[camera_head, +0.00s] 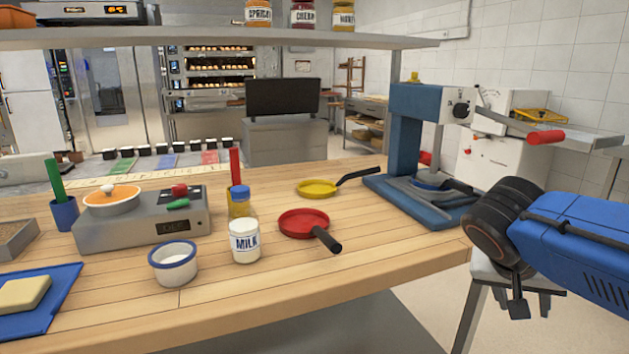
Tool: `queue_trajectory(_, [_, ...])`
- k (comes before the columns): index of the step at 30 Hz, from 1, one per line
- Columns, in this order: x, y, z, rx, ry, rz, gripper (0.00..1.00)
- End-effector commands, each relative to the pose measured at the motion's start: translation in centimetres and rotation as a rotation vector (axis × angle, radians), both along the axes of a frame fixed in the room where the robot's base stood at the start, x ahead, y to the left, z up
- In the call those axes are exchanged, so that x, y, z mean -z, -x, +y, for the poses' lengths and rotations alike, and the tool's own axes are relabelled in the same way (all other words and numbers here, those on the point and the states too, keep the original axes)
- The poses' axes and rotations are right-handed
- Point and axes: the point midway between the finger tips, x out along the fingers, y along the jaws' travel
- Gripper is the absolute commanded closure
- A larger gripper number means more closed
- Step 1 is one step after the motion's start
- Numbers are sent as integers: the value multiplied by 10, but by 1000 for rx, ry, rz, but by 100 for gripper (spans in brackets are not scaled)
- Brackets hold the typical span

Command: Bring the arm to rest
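My arm reaches in from the right edge, a blue link ending in a thick black joint. Small dark parts that look like my gripper (530,303) hang below it, off the right end of the wooden table (385,262). They are partly hidden by the arm and small, so I cannot tell whether they are open or shut. I see nothing held there. The arm appears clear of the table and of the blue press (404,140) with the red-tipped lever behind it.
A red pan (303,222), a yellow pan (318,188), a milk jar (244,242), a white bowl (173,264) and a scale (150,230) stand on the table. A blue tray (62,290) bears a butter-like block. A shelf (220,39) crosses above. Floor shows at the lower right.

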Motion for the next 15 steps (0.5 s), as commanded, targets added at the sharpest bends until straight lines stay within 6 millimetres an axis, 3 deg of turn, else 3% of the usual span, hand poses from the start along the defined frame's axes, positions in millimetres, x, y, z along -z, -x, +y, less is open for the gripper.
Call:
queue_trajectory(6, [47,32,34,-274,-170,95,58])
queue_trajectory(15, [81,50,80,-602,-299,66,58])
